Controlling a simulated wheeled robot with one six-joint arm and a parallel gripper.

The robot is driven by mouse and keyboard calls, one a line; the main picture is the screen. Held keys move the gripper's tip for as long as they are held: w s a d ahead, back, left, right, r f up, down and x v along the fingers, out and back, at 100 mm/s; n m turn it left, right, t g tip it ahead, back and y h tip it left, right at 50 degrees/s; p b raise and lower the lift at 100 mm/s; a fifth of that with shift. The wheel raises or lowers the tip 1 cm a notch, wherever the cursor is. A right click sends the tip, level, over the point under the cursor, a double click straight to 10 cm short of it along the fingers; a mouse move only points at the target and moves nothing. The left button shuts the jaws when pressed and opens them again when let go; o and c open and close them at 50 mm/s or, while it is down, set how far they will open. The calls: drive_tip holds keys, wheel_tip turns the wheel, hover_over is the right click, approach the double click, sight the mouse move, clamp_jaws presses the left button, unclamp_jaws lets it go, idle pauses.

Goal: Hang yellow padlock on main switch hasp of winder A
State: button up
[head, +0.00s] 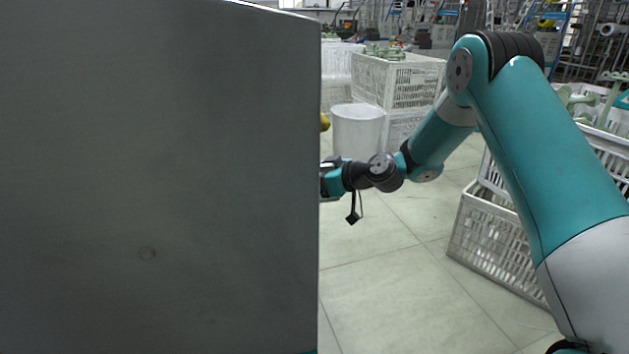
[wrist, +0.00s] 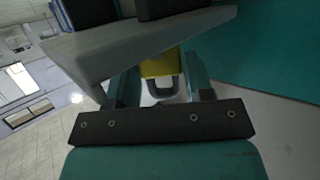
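In the wrist view, the yellow padlock (wrist: 160,64) is between the two fingertips of my gripper (wrist: 163,74), which appear to meet its sides. Its grey U-shaped shackle (wrist: 164,90) points toward the palm. A grey slab-like part hides the top of the padlock. In the head view, my gripper (head: 327,182) shows only in part at the right edge of a big grey panel, and its fingertips are hidden. The main switch and its hasp cannot be made out in either view.
The grey panel (head: 160,180) fills the left half of the head view. The grey slab (wrist: 110,48) lies close beyond my fingers, with a teal surface (wrist: 275,50) to its right. A white bin (head: 357,132) and white crates (head: 398,82) stand behind; floor below the arm is clear.

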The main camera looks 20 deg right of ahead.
drive_tip(key=c, duration=0.6)
drive_tip(key=shift+r+p, duration=1.5)
drive_tip(key=shift+r, duration=1.1)
drive_tip(key=shift+f, duration=0.1)
